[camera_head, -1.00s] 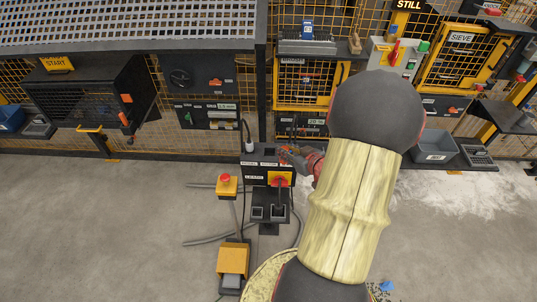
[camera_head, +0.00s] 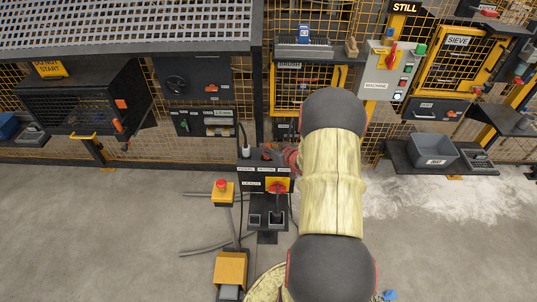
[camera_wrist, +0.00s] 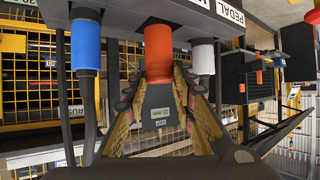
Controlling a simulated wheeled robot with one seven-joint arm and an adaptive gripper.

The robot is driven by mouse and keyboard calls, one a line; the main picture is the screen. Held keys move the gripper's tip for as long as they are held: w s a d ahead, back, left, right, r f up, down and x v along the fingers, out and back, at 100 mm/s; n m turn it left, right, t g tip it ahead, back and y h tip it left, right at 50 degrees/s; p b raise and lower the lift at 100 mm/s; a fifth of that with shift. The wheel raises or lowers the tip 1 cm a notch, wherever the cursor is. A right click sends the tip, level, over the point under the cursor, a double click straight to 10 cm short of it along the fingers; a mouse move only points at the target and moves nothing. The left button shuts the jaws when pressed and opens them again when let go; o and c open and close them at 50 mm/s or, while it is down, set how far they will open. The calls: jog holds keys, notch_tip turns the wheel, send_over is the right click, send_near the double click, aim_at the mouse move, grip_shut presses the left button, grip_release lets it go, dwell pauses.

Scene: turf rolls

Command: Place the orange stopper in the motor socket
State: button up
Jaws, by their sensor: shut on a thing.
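In the wrist view the orange stopper (camera_wrist: 158,48) stands between the fingers of my gripper (camera_wrist: 158,82), which is shut on it. A grey plate marked 25 mm (camera_wrist: 162,112) shows between the fingers below it. The stopper's upper end meets the dark edge of the connector box in this view; I cannot tell whether it is in the motor socket, which is hidden. A blue plug (camera_wrist: 86,45) is on its left and a white plug (camera_wrist: 203,58) on its right. In the head view my gripper (camera_head: 290,157) is at the black socket box (camera_head: 249,173), partly hidden by my arm.
The box carries a red and yellow switch (camera_head: 278,186). A red button on a yellow box (camera_head: 222,191) and a yellow pedal (camera_head: 230,268) stand on its left. Mesh fencing and machines line the back. A grey bin (camera_head: 432,150) is at the right. The left floor is largely clear.

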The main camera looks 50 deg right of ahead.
jog(key=shift+w+f, duration=0.25)
jog(key=shift+f, duration=0.2)
jog(key=shift+f+b, duration=0.6)
jog(key=shift+f, duration=0.75)
jog(key=shift+f, duration=0.15)
jog(key=o, duration=1.1)
jog(key=shift+c, duration=0.2)
